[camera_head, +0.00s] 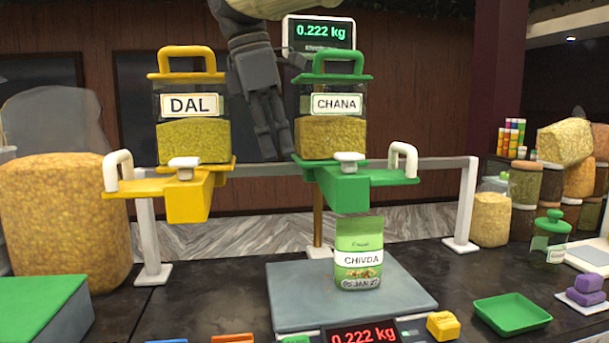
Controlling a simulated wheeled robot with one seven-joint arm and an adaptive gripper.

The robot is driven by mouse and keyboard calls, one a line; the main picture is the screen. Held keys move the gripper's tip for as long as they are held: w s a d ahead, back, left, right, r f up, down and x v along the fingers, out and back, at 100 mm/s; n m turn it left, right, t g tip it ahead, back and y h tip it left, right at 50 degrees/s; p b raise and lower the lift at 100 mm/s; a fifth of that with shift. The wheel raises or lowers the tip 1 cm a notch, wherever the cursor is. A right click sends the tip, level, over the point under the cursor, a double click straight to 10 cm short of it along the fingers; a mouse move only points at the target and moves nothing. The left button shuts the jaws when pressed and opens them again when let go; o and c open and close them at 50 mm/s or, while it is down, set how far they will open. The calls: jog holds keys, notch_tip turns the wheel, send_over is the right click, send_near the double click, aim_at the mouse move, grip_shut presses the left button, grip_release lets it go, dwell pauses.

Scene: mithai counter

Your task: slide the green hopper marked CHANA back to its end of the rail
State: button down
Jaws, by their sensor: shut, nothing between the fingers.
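The green hopper marked CHANA (333,138) hangs on the white rail (440,163), near the rail's middle, with its green lid and handle on top. Its green spout (350,196) is above the green CHIVDA packet (359,268), which stands upright on the scale pan (296,290). My gripper (274,155) points down between the CHANA hopper and the yellow DAL hopper (194,140). It is shut and empty, close to the CHANA hopper's left side. I cannot tell whether it touches the hopper.
The rail is bare right of the CHANA hopper up to its right post (466,205). Two displays read 0.222 kg, one raised (320,33) and one at the scale's front (362,334). A green tray (511,314) lies on the right of the counter.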

jog(key=d+f+p, duration=0.4)
jog(key=d+f, duration=0.2)
jog(key=f, duration=0.3)
jog(key=shift+w, duration=0.4)
jog(key=shift+f, duration=0.1)
jog(key=shift+w+d, duration=0.1)
jog(key=shift+d, duration=0.1)
